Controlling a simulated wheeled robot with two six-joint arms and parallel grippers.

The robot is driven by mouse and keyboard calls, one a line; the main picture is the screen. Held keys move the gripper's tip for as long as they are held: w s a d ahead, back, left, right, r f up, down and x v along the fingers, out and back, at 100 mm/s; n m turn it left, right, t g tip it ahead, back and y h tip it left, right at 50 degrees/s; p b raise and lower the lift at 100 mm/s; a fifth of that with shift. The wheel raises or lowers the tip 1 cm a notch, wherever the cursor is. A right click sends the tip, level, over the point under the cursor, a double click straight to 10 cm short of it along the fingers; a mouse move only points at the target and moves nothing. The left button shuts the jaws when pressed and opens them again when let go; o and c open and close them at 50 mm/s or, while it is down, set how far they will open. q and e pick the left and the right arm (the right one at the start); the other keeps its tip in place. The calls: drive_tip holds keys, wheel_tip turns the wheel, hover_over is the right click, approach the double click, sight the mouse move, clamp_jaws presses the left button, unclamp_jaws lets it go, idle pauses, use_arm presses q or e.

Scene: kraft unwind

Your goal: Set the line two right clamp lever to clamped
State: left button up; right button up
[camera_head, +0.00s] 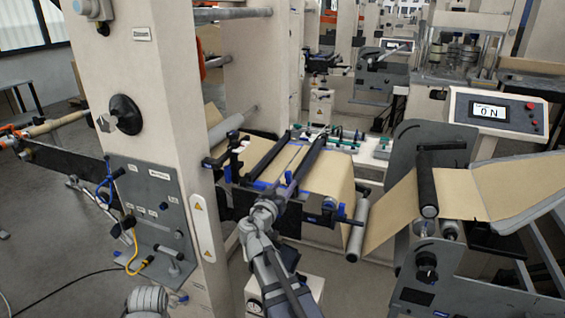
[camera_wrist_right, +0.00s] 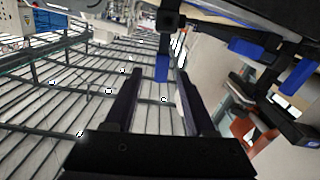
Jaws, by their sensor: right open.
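The splice unit (camera_head: 285,165) carries two dark rails over brown kraft web. A small blue lever (camera_head: 289,178) stands up at its near side, just beyond my right gripper (camera_head: 280,193). In the right wrist view a blue lever tip (camera_wrist_right: 162,68) hangs from a dark bar and appears between the two open fingers (camera_wrist_right: 159,78). I cannot tell whether either finger touches it, nor which line or side it belongs to. Other blue parts (camera_wrist_right: 245,47) lie to its right.
A cream machine column (camera_head: 150,110) with a grey panel (camera_head: 150,215) stands left of my right arm. A metal roller (camera_head: 357,228) and a grey side plate (camera_head: 415,155) stand to the right. A display reading "ON" (camera_head: 490,112) is at far right.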

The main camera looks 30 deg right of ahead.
drive_tip(key=shift+w+d+r, duration=0.15)
drive_tip(key=shift+w+r, duration=0.25)
drive_tip(key=shift+w, duration=0.1)
drive_tip(key=shift+d, duration=0.1)
drive_tip(key=x, duration=0.7)
drive_tip(key=shift+w+d+r, duration=0.1)
drive_tip(key=shift+w+d, duration=0.1)
drive_tip(key=shift+d, duration=0.05)
drive_tip(key=shift+c, duration=0.2)
clamp_jaws()
idle(0.8)
